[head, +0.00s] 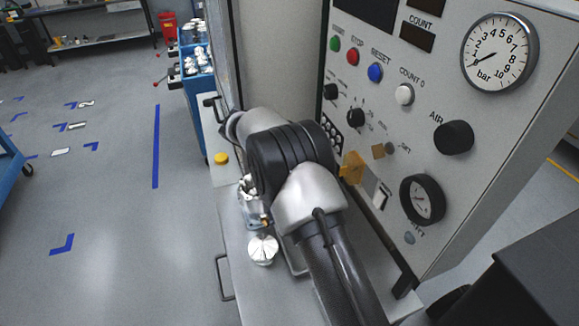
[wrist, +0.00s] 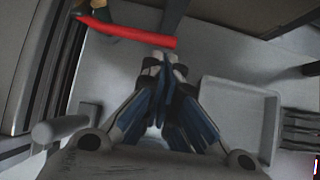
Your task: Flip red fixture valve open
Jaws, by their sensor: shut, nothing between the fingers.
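The red valve lever (wrist: 125,32) shows in the upper part of the wrist view as a long bar running left to right, its left end near a dark frame. My gripper (wrist: 165,62) is shut and empty, with its blue-padded fingers pressed together. Its fingertips are just below the right end of the lever in the picture; I cannot tell whether they touch it. In the head view my arm hides the gripper, and I do not see the red lever there.
A grey tray (wrist: 240,112) lies right of my fingers. In the head view, a control panel (head: 439,91) with gauges and buttons stands at the right. A machined housing (head: 263,249) and a yellow button (head: 221,158) are on the bench left of my arm.

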